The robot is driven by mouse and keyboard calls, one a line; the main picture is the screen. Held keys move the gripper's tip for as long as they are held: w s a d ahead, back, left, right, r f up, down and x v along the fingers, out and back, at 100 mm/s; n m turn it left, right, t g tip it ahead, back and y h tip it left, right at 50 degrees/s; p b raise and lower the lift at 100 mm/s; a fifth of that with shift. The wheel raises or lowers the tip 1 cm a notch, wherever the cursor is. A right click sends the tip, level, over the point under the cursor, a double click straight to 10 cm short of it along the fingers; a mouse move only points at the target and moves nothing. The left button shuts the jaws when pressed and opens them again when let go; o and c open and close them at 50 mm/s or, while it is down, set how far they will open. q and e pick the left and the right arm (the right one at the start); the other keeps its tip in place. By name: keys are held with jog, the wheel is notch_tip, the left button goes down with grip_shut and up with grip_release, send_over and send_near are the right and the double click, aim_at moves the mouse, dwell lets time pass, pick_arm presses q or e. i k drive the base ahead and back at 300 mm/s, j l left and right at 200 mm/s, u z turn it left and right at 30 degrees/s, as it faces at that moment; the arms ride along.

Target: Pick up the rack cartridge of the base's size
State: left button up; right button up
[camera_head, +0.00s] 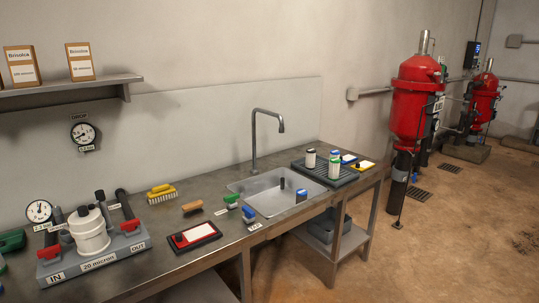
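The filter base (64,266) stands at the left end of the bench, with plates reading "IN", "20 micron" and "OUT". A white round housing (89,232) sits on it. The dark rack (340,181) is at the bench's right end, beyond the sink. Upright white cartridges stand on it: one with a dark top (310,159), one with a green band (335,170), and a blue-topped one (335,154) partly hidden behind that. Their size markings are too small to read. Neither of my grippers is in view.
The sink (262,205) with a tall tap (254,140) lies between base and rack. Before it are a red-and-black tray (194,236), green and blue clips, a wooden-handled item (192,206) and a yellow brush (161,194). Red tanks (416,105) stand right; the floor (450,230) is open.

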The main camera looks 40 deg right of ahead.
aim_at(311, 153)
jog(key=i+l+z, duration=0.5)
jog(key=i+l, duration=0.75)
jog(key=l, duration=0.6)
jog(key=i+l+z, duration=0.5)
jog(key=i+l, duration=0.85)
jog(key=i, duration=0.2)
